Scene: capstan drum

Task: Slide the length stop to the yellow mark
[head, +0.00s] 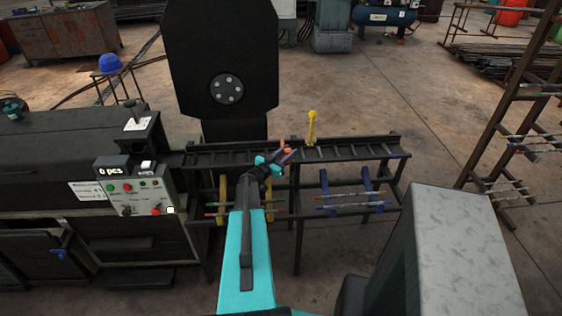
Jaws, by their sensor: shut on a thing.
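My gripper (280,156) is over the long dark roller rail, left of the yellow post. It is shut on a small purple and orange piece (287,148), which appears to be the length stop. My wrist and fingers hide part of it, and its exact outline is too small to make out. The yellow mark (311,128) is a thin upright post with a rounded top, standing at the rail. It is a short way to the right of the piece in my gripper, with a visible gap between them.
The roller rail (355,149) runs left to right, with racks of thin bars (348,201) below it. A machine with a control panel (139,194) stands at left. A tall black plate (222,45) rises behind the rail. A grey block (468,245) is at lower right.

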